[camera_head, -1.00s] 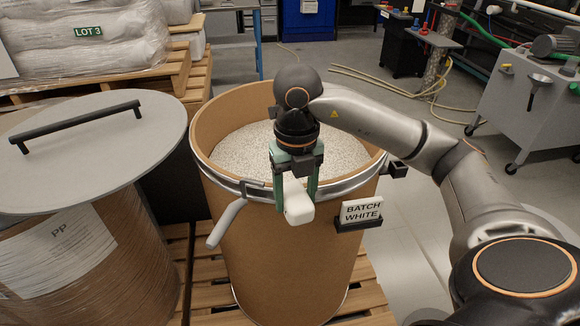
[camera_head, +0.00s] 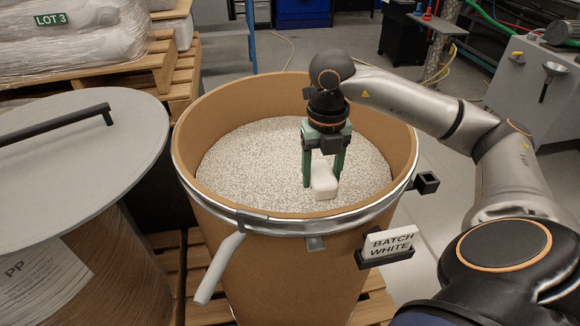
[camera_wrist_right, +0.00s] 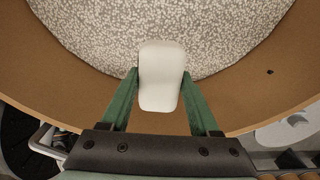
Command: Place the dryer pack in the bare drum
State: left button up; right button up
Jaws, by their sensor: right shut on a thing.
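The bare drum (camera_head: 285,245) is an open brown fibre drum with a metal rim band, partly filled with speckled white pellets (camera_head: 255,160). My right gripper (camera_head: 323,180) is shut on the white dryer pack (camera_head: 324,184). The pack is inside the near part of the drum's outline, above the pellets; its exact height over them is hard to tell. In the right wrist view the pack (camera_wrist_right: 160,78) sits between the green fingers, with the pellets and drum wall behind it. My left gripper is not in view.
A lidded drum (camera_head: 75,150) with a black handle stands at the left. A sign reading BATCH WHITE (camera_head: 391,241) and a clamp lever (camera_head: 218,268) stick out from the open drum's near side. Wrapped sacks (camera_head: 75,45) lie on pallets behind.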

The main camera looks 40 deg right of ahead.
jog(key=shift+w+a+f, duration=0.15)
jog(key=shift+w+f, duration=0.1)
jog(key=shift+w, duration=0.1)
jog(key=w+f, duration=0.2)
jog(key=w, duration=0.2)
jog(key=w+f+p, duration=0.1)
jog(key=w+f, duration=0.2)
jog(key=w, duration=0.1)
jog(key=w+f+p, duration=0.1)
jog(key=w+f, duration=0.2)
jog(key=shift+w+a, duration=0.35)
jog(key=shift+w, duration=0.05)
jog(key=shift+w+f, duration=0.65)
jog(key=shift+f, duration=0.2)
notch_tip(320, 180, down, 2)
jog(key=shift+f+p, duration=0.25)
jog(key=shift+p, duration=0.15)
jog(key=shift+f, duration=0.25)
